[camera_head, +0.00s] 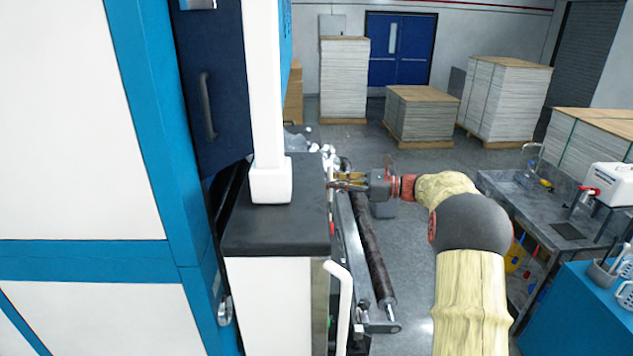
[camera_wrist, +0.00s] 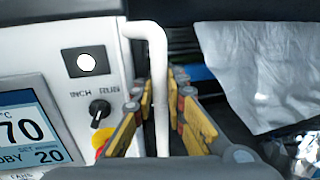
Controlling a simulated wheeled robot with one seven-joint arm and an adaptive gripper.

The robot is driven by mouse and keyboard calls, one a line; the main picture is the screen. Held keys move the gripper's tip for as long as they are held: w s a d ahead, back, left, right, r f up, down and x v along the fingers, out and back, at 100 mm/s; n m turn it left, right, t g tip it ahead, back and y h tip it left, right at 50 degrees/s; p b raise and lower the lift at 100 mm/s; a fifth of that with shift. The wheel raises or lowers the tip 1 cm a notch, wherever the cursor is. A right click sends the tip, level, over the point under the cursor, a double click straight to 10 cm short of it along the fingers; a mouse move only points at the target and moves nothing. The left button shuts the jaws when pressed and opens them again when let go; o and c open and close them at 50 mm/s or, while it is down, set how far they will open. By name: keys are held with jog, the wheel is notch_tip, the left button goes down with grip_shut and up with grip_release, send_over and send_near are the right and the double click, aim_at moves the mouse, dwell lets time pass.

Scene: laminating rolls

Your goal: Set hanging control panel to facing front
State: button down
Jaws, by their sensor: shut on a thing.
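The hanging control panel (camera_head: 275,232) is a white box with a dark top, hung from a white post at the left-centre of the head view. Its face points to the right there and is seen almost edge-on. The wrist view shows that face (camera_wrist: 82,38) close up, with a lit screen (camera_wrist: 32,130), a white button and an INCH/RUN knob (camera_wrist: 98,108). A white tubular handle (camera_wrist: 160,60) bends down along its edge. My gripper (camera_wrist: 164,88) is shut on this handle, one finger on each side. In the head view my gripper (camera_head: 338,184) is at the panel's far edge.
A large blue-and-white machine (camera_head: 60,250) fills the left. A dark roller (camera_head: 370,245) lies behind the panel's near handle (camera_head: 339,300). A metal sink bench (camera_head: 560,215) and a blue cabinet (camera_head: 585,310) stand right. Paper stacks (camera_head: 343,80) stand behind, with grey floor between.

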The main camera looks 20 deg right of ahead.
jog(key=shift+w+d, duration=0.15)
jog(key=shift+d, duration=0.05)
jog(key=c, duration=2.3)
grip_release()
jog(key=o, duration=0.4)
jog(key=shift+s+d, duration=0.2)
jog(key=shift+d, duration=0.15)
jog(key=shift+o, duration=0.3)
jog(key=shift+w+a, duration=0.1)
jog(key=shift+a, duration=0.25)
jog(key=v, duration=1.2)
jog(key=shift+d+f, duration=0.1)
